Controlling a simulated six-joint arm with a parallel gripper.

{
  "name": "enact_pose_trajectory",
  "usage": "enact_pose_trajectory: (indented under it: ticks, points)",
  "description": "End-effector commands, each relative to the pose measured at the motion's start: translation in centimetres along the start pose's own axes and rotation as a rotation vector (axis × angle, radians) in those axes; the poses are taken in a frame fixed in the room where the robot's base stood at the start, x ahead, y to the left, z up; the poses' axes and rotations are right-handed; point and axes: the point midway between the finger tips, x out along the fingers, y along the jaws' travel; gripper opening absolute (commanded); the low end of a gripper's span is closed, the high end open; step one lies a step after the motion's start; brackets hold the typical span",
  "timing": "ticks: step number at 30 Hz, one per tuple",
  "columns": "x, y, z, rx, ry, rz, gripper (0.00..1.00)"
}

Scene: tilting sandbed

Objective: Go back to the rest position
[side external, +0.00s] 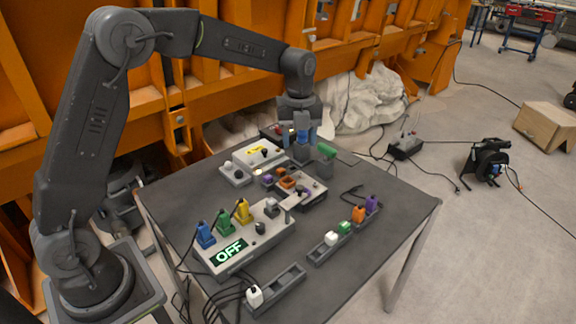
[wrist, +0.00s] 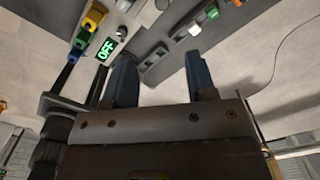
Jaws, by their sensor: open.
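My gripper (side external: 302,143) hangs fingers down over the far part of the dark table, above the small boxes there. Its two fingers (wrist: 162,80) are apart in the wrist view, and nothing shows held between them. In the side view a blue patch shows by the fingers; I cannot tell if it is a separate thing. The control box (side external: 250,243) with a lit green "OFF" display stands nearer the front, with blue, green and yellow plugs (side external: 225,221) in its top. The box's display also shows at the upper left of the wrist view (wrist: 107,48).
A grey strip (side external: 330,247) holds white, green, orange and purple plugs at the right. Another strip (side external: 285,290) with a white plug lies at the front. Small boxes (side external: 300,190) and a white box (side external: 240,172) crowd the table's middle and back. Cables trail at left.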

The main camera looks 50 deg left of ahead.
Motion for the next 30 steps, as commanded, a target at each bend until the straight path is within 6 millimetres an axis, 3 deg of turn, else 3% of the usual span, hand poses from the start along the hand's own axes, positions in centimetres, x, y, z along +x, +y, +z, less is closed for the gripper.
enact_pose_trajectory:
  ticks: [6,13,21,25,30]
  points:
    - [-6.0,4.1,-4.1,-0.458,-0.048,-0.101,0.51]
    - [-9.9,10.0,-9.5,-1.035,-0.033,-0.243,0.51]
    - [-10.5,17.1,-15.5,-1.691,0.092,-0.417,0.51]
    - [-9.7,19.5,-17.5,-1.935,0.175,-0.476,0.51]
    - [-8.8,21.1,-18.7,-2.114,0.249,-0.512,0.51]
